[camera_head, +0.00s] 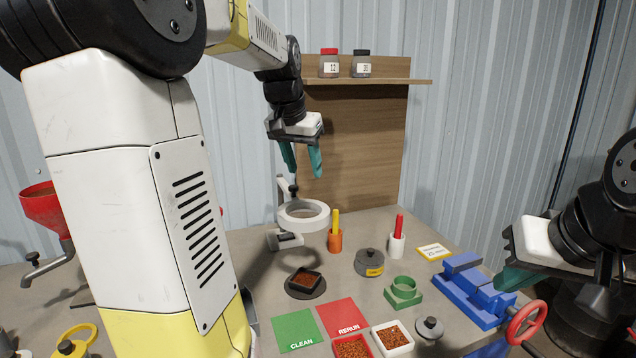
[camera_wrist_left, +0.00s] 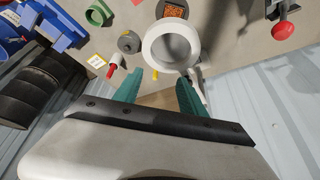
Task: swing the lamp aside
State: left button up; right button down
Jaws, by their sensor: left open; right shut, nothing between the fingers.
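The lamp is a white ring-shaped head (camera_head: 304,224) on a short white arm with a black knob, standing on the bench at the back. The ring also shows in the left wrist view (camera_wrist_left: 151,44). My left gripper (camera_head: 302,170) is open and empty, pointing down just above and behind the ring, close to the lamp's knob. In the left wrist view its teal fingers (camera_wrist_left: 157,88) are spread below the ring. I cannot tell if a finger touches the lamp. My right gripper (camera_head: 508,280) is shut and empty at the right, beside the blue vise.
An orange holder (camera_head: 335,241), a grey weight (camera_head: 369,263) and a blue vise (camera_head: 465,293) stand to the right. A wooden shelf (camera_head: 380,81) with two jars is behind.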

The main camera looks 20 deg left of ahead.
pick_arm(q)
send_near(293, 186)
jog(key=shift+g, duration=0.3)
jog(key=x, duration=0.8)
jog(key=shift+w, duration=0.25)
jog(key=shift+c, duration=0.5)
grip_shut()
